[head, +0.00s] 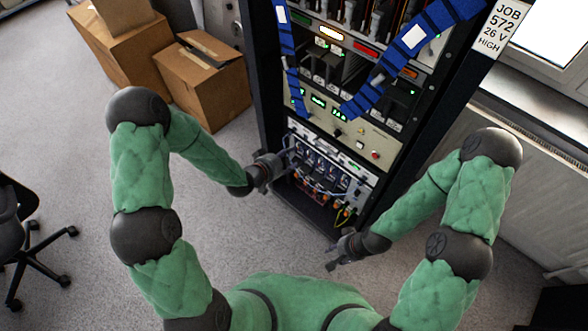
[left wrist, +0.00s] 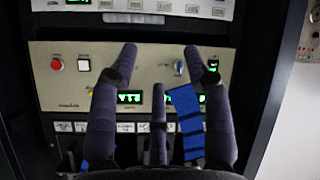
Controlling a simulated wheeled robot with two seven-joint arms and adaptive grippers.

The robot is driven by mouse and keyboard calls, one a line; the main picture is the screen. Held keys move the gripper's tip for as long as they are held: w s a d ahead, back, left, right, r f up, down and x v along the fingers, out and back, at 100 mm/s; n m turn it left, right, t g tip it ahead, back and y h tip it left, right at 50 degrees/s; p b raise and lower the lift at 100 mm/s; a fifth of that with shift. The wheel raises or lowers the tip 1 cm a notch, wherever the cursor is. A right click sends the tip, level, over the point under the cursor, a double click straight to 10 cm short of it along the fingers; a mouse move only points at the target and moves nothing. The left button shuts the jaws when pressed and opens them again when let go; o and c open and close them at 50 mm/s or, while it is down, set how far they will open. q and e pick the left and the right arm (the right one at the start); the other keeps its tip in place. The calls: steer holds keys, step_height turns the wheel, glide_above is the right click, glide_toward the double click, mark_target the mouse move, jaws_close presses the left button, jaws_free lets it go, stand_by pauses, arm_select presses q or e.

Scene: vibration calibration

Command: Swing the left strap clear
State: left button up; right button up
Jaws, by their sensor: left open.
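The left strap (head: 287,45) is a blue band with a white label, hanging down the left side of the rack front. Its lower end lies beside the green displays. My left gripper (head: 284,158) is in front of the rack, below that end. In the left wrist view my left gripper (left wrist: 160,55) is open, its fingers spread before the beige panel. A blue strap piece (left wrist: 186,122) shows between the fingers, seemingly the left strap; whether it touches them is unclear. A second blue strap (head: 405,52) slants across the right side. My right gripper (head: 335,252) is low, apart from the rack.
The dark rack (head: 268,90) holds a beige panel (head: 345,120) with a red button and a lower bay of cables (head: 325,180). Cardboard boxes (head: 205,85) stand left of it. A sign (head: 497,25) is at upper right.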

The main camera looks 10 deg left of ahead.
mark_target(289, 67)
arm_select(q)
steer(key=shift+s+d+f+g+b, duration=0.25)
steer(key=shift+s+f, duration=0.1)
steer(key=shift+f, duration=0.4)
steer(key=shift+s+d+f+g+b, duration=0.15)
steer(key=shift+s+d+f, duration=0.15)
steer(key=shift+f, duration=0.4)
arm_select(e)
steer(key=shift+s+d+f, duration=0.1)
steer(key=shift+d+f, duration=0.4)
arm_select(q)
steer(key=shift+c, duration=0.3)
